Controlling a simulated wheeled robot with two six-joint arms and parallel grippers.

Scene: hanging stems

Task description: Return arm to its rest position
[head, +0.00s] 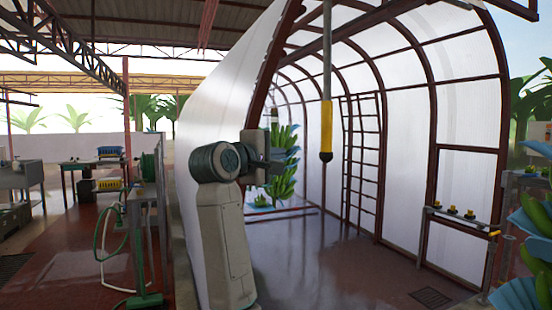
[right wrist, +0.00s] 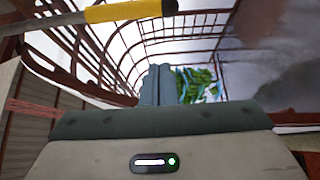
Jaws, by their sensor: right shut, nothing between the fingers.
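My right arm rises in the middle of the head view. Its gripper (head: 262,158) is raised at the end of the arm, in front of a hanging bunch of green bananas with blue wrapping (head: 284,183). In the right wrist view the two grey fingers (right wrist: 158,86) are together with nothing between them. The bunch shows beyond them (right wrist: 195,86), apart from the fingers as far as I can tell. My left gripper is not in view.
A hanging pole with a yellow sleeve (head: 326,130) is right of my gripper; a yellow-sleeved pole (right wrist: 125,12) crosses the top of the wrist view. Another bunch (head: 535,225) hangs at the right edge. A ladder-like frame (head: 361,160) stands behind. The tunnel floor (head: 345,265) is largely clear.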

